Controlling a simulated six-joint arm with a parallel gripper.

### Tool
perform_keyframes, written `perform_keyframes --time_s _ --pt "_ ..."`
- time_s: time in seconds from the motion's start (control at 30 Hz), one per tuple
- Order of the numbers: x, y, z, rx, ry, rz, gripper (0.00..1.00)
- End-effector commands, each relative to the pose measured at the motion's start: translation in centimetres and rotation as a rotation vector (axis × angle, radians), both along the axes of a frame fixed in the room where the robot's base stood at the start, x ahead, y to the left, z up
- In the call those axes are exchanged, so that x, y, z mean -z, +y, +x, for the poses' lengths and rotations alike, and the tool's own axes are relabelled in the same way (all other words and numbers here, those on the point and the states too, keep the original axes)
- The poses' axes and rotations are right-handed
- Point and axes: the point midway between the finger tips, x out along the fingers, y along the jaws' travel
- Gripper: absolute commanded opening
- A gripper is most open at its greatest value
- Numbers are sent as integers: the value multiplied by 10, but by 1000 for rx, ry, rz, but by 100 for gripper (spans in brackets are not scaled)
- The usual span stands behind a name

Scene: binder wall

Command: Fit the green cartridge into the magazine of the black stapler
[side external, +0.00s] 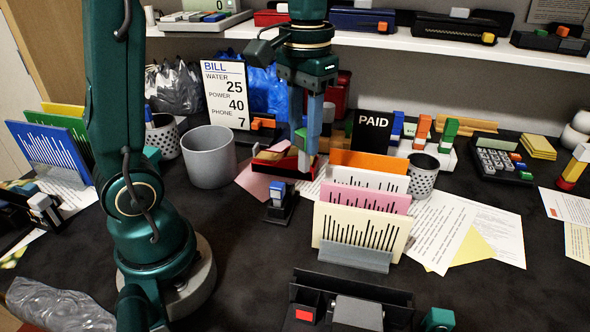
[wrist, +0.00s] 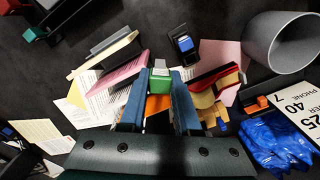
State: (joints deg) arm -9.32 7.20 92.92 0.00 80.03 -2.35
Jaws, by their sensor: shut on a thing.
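My gripper (side external: 306,158) hangs over the middle of the desk, fingers pointing down. In the wrist view, my gripper (wrist: 161,75) is shut on the green cartridge (wrist: 158,101), a green block with a pale grey end between the blue fingers. The fingers mostly hide it in the side view. A small black device with a blue-grey block (side external: 280,203) stands just in front of the gripper, apart from it; it also shows in the wrist view (wrist: 185,43). A larger black device (side external: 350,308) lies at the front edge. I cannot tell which is the black stapler.
A red-and-tan open item (side external: 278,160) lies beside the fingers. A card rack (side external: 352,256) stands close on the right, and a grey cup (side external: 208,158) on the left. A black PAID sign (side external: 371,132) stands behind. Dark desk is clear in front of the cup.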

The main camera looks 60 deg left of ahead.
Motion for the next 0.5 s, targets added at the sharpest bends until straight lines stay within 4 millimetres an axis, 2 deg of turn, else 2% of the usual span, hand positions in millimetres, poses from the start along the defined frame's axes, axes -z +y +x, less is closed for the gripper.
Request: perform_keyframes --time_s 0.17,0.37,0.5 --pt "1 -13 -4 -287 6 0 0" --pt "1 -49 -15 -539 9 5 0" --pt "0 -80 -29 -671 9 7 0"
